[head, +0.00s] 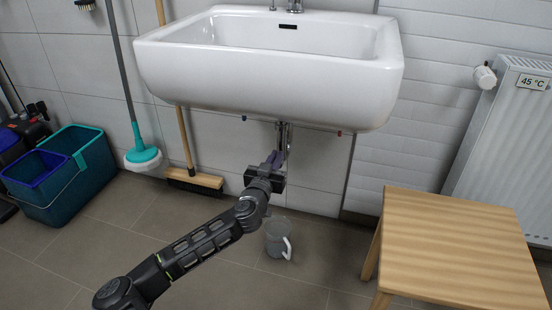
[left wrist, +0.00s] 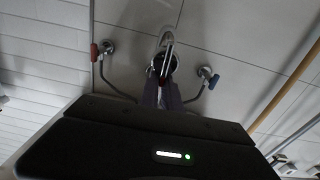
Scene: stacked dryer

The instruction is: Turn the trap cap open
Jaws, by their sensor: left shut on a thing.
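My left gripper (head: 274,158) reaches up under the white sink (head: 270,75), at the chrome drain pipe (head: 285,135). In the left wrist view, my left gripper (left wrist: 168,92) is shut on a dark round part at the bottom of the trap, which I take to be the trap cap (left wrist: 163,64). The curved chrome pipe (left wrist: 168,40) shows just beyond it. The fingers hide much of the cap, so I cannot tell how far it is turned. In the head view the cap is hidden behind the gripper. My right gripper is not in view.
A grey mug-like jug (head: 278,238) stands on the floor below the gripper. A wooden stool (head: 460,245) is at the right. A red-handled valve (left wrist: 96,52) and a blue-handled valve (left wrist: 211,80) flank the trap. Teal bucket (head: 85,175) and broom (head: 195,179) are left.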

